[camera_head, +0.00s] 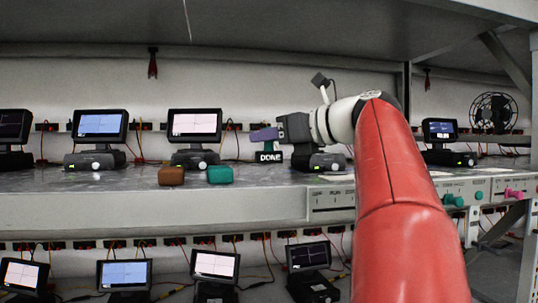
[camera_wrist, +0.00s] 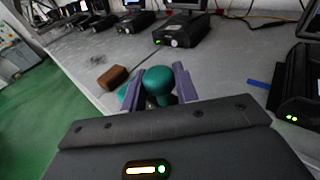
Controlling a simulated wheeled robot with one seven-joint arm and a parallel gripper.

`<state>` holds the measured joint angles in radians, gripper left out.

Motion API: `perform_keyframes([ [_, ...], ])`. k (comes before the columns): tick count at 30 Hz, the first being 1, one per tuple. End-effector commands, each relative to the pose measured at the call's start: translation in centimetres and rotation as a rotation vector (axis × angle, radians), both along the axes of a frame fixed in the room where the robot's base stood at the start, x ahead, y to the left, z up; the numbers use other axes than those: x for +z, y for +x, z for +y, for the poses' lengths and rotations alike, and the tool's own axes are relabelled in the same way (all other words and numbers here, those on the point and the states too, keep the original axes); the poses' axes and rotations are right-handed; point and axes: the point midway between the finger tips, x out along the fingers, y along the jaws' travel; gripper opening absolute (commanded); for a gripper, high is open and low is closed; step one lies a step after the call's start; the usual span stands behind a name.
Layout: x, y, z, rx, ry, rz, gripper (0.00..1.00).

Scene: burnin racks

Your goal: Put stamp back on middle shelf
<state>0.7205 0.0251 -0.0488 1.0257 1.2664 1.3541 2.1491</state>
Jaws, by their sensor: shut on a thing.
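My gripper (camera_head: 264,136), with purple fingers, is over the middle shelf (camera_head: 100,208) in the head view. It is shut on a stamp with a black base marked DONE (camera_head: 269,157). In the wrist view the stamp's round teal handle (camera_wrist: 158,80) sits between the two purple fingers (camera_wrist: 183,82). The base is mostly hidden there by the handle and gripper. I cannot tell whether the base touches the shelf. A teal block (camera_head: 220,174) and a brown block (camera_head: 171,176) lie on the shelf near its front edge, left of the stamp.
Several devices with screens (camera_head: 194,130) stand along the back of the shelf. One device (camera_wrist: 296,95) is close on the right in the wrist view. Teal knobs (camera_head: 453,200) and a pink one (camera_head: 514,194) show at the shelf's right front. More screens (camera_head: 214,264) stand below.

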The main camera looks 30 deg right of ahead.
Motion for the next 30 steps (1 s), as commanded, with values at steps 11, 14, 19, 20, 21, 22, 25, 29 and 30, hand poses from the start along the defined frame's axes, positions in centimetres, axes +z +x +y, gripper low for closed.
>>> perform_keyframes([
  [11,-3.3,-0.1,0.1,0.000,0.000,0.000,0.15],
  [14,-3.3,0.0,0.1,0.000,0.000,0.000,0.15],
  [19,-3.7,0.0,0.1,0.000,0.001,0.000,0.15],
  [20,-3.6,0.0,0.1,0.000,0.000,0.001,0.32],
  [21,-3.6,0.0,0.0,0.000,0.000,0.001,0.38],
  [22,-3.6,0.0,0.0,0.000,0.000,0.001,0.41],
  [25,-3.6,0.0,0.0,0.000,0.000,0.001,0.52],
  [29,-3.6,0.0,0.0,0.000,0.000,0.001,0.52],
  [30,-3.6,0.0,0.0,0.000,0.000,0.001,0.52],
])
